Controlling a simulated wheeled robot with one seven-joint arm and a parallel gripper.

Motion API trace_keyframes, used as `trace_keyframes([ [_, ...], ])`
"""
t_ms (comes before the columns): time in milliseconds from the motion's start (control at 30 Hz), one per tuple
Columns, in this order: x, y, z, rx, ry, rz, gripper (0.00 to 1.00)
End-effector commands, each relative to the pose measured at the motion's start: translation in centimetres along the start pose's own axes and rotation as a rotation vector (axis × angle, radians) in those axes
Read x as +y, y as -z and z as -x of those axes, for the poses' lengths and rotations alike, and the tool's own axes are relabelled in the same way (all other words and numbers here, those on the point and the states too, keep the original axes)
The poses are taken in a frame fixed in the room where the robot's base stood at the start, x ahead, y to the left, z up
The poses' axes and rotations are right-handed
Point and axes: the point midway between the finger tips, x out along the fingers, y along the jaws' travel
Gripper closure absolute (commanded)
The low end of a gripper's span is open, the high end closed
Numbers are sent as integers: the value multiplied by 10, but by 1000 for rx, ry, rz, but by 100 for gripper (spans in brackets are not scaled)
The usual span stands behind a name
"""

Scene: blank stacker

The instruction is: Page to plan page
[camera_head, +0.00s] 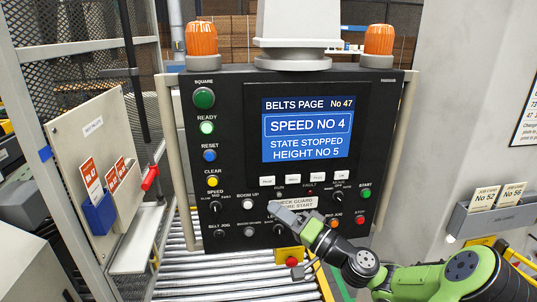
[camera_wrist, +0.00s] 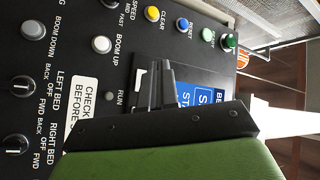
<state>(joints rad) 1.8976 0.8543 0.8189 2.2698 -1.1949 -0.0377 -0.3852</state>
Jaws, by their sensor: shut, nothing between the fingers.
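The control panel's blue screen (camera_head: 307,128) reads "BELTS PAGE No 47", "SPEED NO 4", "STATE STOPPED" and "HEIGHT NO 5". Part of the screen (camera_wrist: 203,95) shows sideways in the wrist view, behind my gripper. A row of several small white keys (camera_head: 267,181) sits below the screen; their labels are too small to read surely. My gripper (camera_head: 276,206) is shut and empty, in front of the panel just below the left end of that row. In the wrist view its fingers (camera_wrist: 155,75) point at the panel near the screen's lower edge. Whether they touch it, I cannot tell.
White boom up button (camera_head: 248,204), yellow clear button (camera_head: 212,181), blue reset button (camera_head: 210,155) and green start button (camera_head: 366,193) surround the keys. A check guard sign (camera_head: 298,203) is partly behind my gripper. A roller conveyor (camera_head: 200,285) runs below.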

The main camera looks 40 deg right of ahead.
Motion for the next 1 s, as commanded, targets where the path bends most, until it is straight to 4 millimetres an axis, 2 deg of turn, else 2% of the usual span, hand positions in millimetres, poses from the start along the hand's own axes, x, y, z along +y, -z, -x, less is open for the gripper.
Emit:
trace_keyframes([
  [33,-10,-2,4,3,4,-2,100],
  [100,-13,-6,7,2,8,2,100],
  [467,-10,-6,5,1,10,5,100],
  [1000,25,32,-46,0,10,4,100],
])
